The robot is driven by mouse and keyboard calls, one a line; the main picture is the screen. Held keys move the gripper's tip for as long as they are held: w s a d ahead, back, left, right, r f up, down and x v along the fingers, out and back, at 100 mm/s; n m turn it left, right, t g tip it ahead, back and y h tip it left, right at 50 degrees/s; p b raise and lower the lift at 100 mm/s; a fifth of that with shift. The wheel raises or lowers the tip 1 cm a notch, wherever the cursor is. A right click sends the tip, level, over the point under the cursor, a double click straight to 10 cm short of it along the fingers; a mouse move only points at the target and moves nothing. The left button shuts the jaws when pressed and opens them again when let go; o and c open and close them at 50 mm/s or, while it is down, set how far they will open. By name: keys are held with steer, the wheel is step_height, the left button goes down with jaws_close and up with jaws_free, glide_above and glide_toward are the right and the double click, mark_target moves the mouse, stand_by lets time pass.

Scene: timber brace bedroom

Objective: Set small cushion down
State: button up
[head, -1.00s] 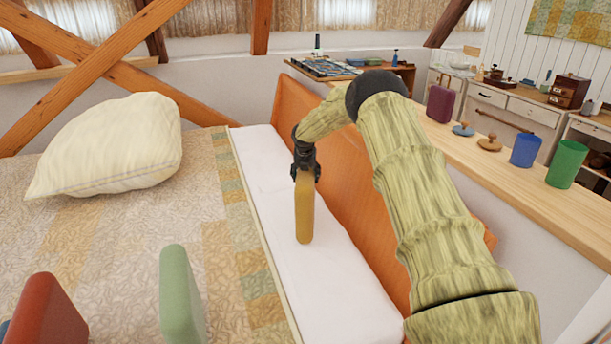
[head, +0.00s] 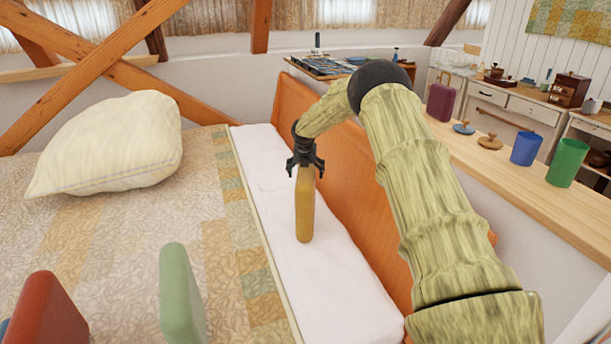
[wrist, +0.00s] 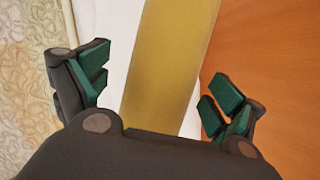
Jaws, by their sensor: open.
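The small cushion (head: 304,208) is mustard yellow and stands upright on the white strip (head: 345,290) of the bed, beside the orange headboard panel. My gripper (head: 305,172) is just above its top edge, with the jaws spread. In the wrist view the cushion (wrist: 170,65) runs between the open fingers of my gripper (wrist: 157,97), with a gap on each side. The cushion's lower end is out of the wrist view.
A cream pillow (head: 110,148) lies on the patterned bedcover. A green cushion (head: 180,295) and a red cushion (head: 48,310) stand at the near left. The wooden shelf (head: 500,180) behind the orange panel (head: 345,185) holds blue and green cups.

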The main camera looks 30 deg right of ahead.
steer(key=b+v, duration=0.1)
steer(key=v, duration=0.9)
steer(key=shift+s+r, duration=0.1)
steer(key=shift+r, duration=0.1)
steer(key=shift+a, duration=0.1)
